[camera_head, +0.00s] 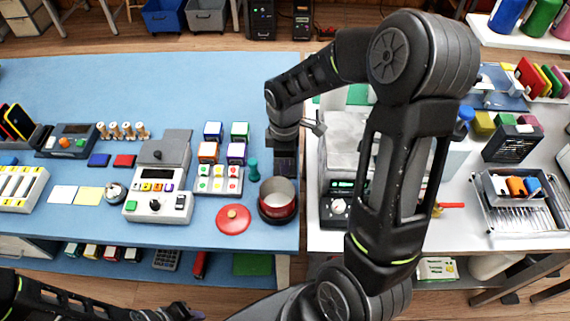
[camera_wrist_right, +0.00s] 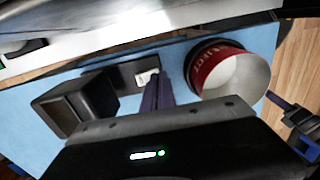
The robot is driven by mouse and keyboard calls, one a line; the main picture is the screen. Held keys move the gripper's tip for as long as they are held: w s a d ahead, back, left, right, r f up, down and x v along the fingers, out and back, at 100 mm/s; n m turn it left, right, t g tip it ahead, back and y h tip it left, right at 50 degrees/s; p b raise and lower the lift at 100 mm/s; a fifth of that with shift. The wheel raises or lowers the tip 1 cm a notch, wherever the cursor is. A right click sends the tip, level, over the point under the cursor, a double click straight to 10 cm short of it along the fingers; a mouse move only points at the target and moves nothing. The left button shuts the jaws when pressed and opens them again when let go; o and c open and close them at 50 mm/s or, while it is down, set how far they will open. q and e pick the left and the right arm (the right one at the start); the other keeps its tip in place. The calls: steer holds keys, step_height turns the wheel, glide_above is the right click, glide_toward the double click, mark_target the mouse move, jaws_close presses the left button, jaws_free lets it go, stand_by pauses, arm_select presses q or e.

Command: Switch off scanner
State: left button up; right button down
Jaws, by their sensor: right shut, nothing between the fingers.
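A black device, which looks like the scanner, lies on the blue mat in the right wrist view. It has a dark box (camera_wrist_right: 78,104) and a flat dark plate with a small white switch (camera_wrist_right: 146,76). My right gripper (camera_wrist_right: 160,78) is shut and empty, its fingertips right beside the white switch; contact cannot be told. In the head view my right gripper (camera_head: 284,166) points down at the right edge of the blue table and hides most of the device. My left arm shows at the bottom left; the state of its gripper (camera_head: 188,313) cannot be made out.
A red bin (camera_wrist_right: 206,68) stands close to the right gripper and also shows in the head view (camera_head: 268,213). A red round lid (camera_head: 233,219) and a green stamp-like piece (camera_head: 253,172) are nearby.

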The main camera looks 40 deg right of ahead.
step_height(320, 180, up, 6)
steer(key=p, duration=0.4)
stand_by(0.6)
